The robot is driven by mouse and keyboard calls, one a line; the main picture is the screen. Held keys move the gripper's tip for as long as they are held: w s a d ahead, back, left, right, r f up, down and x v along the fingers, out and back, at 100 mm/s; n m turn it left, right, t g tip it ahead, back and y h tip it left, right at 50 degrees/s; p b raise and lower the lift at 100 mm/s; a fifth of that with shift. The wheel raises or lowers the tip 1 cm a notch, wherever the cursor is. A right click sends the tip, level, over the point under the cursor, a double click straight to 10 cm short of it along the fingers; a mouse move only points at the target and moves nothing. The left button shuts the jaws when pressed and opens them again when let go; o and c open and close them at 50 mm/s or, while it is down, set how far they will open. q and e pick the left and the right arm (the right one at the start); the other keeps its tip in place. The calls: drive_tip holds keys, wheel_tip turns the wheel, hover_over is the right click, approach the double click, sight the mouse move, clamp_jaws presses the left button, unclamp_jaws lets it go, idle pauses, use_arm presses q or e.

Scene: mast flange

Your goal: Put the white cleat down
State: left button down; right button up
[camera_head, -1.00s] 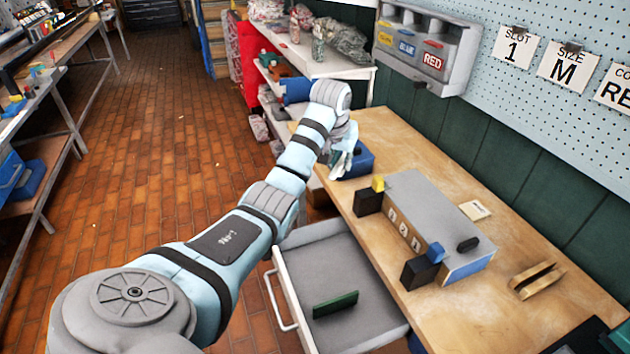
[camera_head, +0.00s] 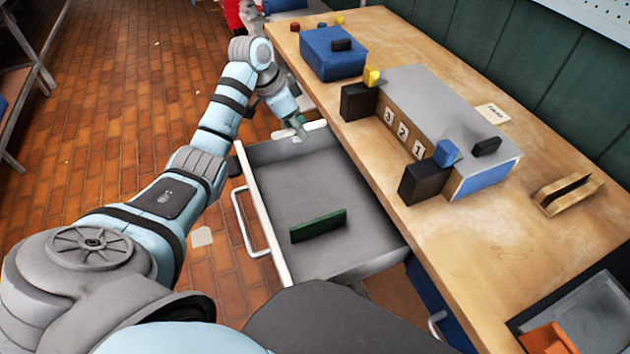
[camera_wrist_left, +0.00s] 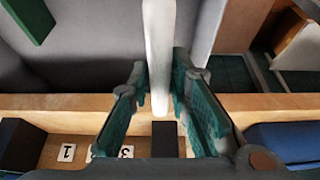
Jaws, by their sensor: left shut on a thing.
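My left gripper (camera_head: 297,128) is shut on the white cleat (camera_head: 284,134) and holds it at the far end of the open drawer (camera_head: 262,215). In the left wrist view the white cleat (camera_wrist_left: 159,45) is a long pale bar between the two green-padded fingers of the left gripper (camera_wrist_left: 160,75), with the grey drawer floor (camera_wrist_left: 90,65) behind it. I cannot tell how high the cleat is above the drawer. A green block (camera_head: 318,226) lies in the drawer; it also shows in the left wrist view (camera_wrist_left: 28,15). My right gripper is not in view.
The wooden bench (camera_head: 500,240) carries a grey box with numbered slots (camera_head: 440,100), black blocks, a blue bin (camera_head: 332,55) and a wooden holder (camera_head: 568,193). A grey tray with an orange piece (camera_head: 548,340) is at lower right. The drawer's middle floor is bare.

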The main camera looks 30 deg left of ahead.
sight(277, 134)
use_arm(q)
drive_tip(key=f+b, duration=0.1)
drive_tip(key=f, duration=0.5)
drive_tip(key=f+b, duration=0.2)
drive_tip(key=f, duration=0.4)
drive_tip(key=shift+s+f, duration=0.2)
drive_tip(key=shift+f, duration=0.15)
drive_tip(key=shift+d+r, duration=0.1)
drive_tip(key=c, duration=1.5)
unclamp_jaws()
drive_tip(key=p+v, duration=0.4)
drive_tip(key=v, duration=0.7)
drive_tip(key=shift+s+r, duration=0.15)
drive_tip(key=shift+r, duration=0.35)
